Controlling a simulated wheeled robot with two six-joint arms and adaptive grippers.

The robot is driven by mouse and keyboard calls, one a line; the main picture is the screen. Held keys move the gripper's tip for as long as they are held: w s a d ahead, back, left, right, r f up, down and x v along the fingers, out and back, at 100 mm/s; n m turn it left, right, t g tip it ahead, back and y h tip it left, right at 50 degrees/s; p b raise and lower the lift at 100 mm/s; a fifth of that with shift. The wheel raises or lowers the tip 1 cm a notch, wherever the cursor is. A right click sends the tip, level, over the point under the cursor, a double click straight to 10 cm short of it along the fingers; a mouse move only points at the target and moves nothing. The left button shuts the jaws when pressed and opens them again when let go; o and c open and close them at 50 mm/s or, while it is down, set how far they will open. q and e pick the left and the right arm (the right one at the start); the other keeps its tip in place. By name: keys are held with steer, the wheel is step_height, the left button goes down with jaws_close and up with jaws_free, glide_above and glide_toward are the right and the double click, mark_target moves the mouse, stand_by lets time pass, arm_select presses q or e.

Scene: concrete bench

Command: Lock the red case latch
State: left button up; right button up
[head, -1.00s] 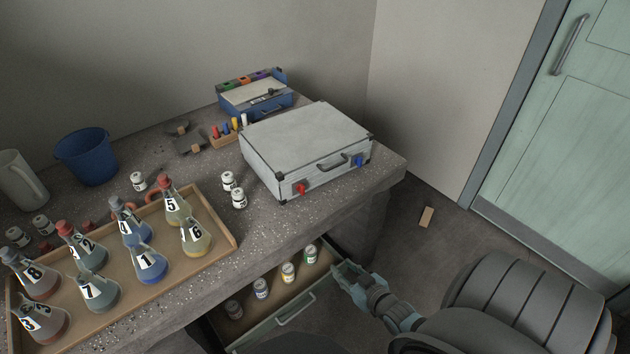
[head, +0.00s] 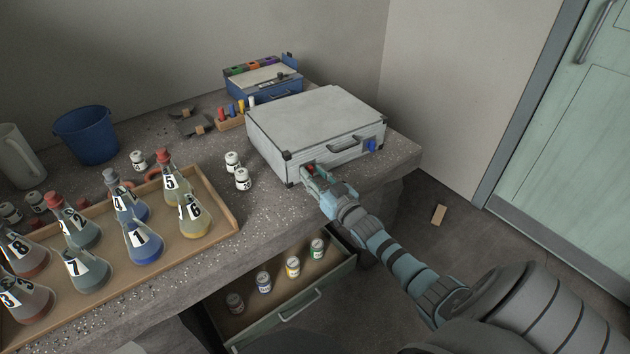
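A closed white case (head: 310,118) with dark corners lies on the bench. Its front face carries a dark handle (head: 347,143), a blue latch (head: 371,146) on the right and a red latch (head: 310,169) on the left. My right gripper (head: 314,176) is at the red latch and hides most of it. Its fingers are by the latch, but whether they are spread, closed or touching it is too small to tell. My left gripper is not in view.
A wooden tray (head: 222,197) of numbered flasks stands on the left, with white jars (head: 242,179) between it and the case. An open drawer (head: 335,284) with several small jars juts out below the bench. A blue box (head: 262,83) stands behind the case.

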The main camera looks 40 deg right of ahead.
jaws_close()
